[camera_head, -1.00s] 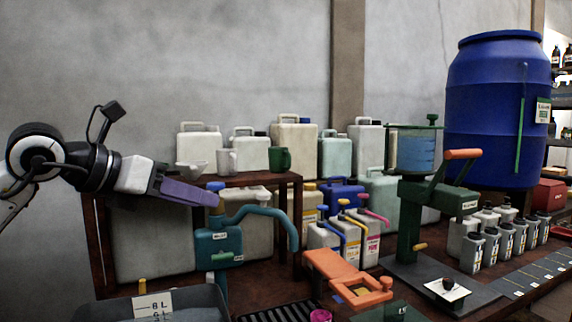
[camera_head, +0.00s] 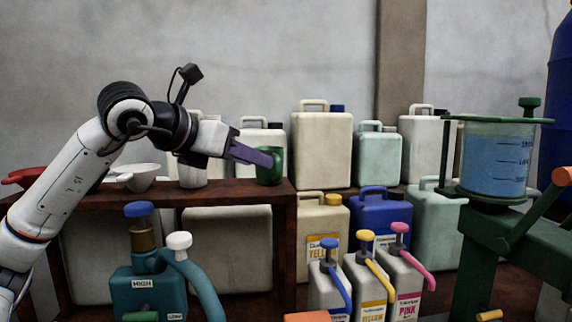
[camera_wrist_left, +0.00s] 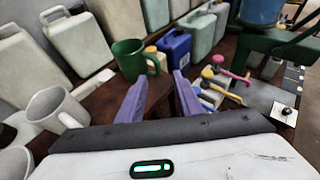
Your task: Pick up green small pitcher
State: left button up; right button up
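The green small pitcher (camera_head: 270,167) stands upright on the wooden shelf (camera_head: 240,193), near its right end. In the left wrist view the pitcher (camera_wrist_left: 130,60) is ahead of the fingertips and a little left, its handle to the right. My left gripper (camera_head: 262,158) has purple fingers, which overlap the pitcher in the head view. In the left wrist view the gripper (camera_wrist_left: 160,82) is open, with nothing between its fingers. I cannot tell from the head view whether a finger touches the pitcher. My right gripper is out of view.
A white pitcher (camera_wrist_left: 55,110) and a white bowl (camera_head: 143,177) stand on the same shelf, left of the green one. Several canisters (camera_head: 322,146) stand behind. Pump-topped bottles (camera_head: 360,282) and a green press (camera_head: 500,240) are to the right.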

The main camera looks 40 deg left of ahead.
aim_at(276, 168)
pick_arm(q)
jog(key=p+x, duration=0.1)
jog(key=x, duration=0.1)
jog(key=p+x, duration=0.3)
jog(key=x, duration=0.1)
jog(key=shift+w+a+r+p, duration=0.1)
jog(key=shift+w+a+p, duration=0.2)
jog(key=shift+p, duration=0.1)
jog(key=shift+w+p, duration=0.3)
jog(key=shift+w+f, duration=0.25)
jog(key=shift+f, duration=0.15)
jog(key=shift+w+f, duration=0.1)
jog(key=shift+f, duration=0.1)
grip_shut()
jog(key=shift+r, duration=0.1)
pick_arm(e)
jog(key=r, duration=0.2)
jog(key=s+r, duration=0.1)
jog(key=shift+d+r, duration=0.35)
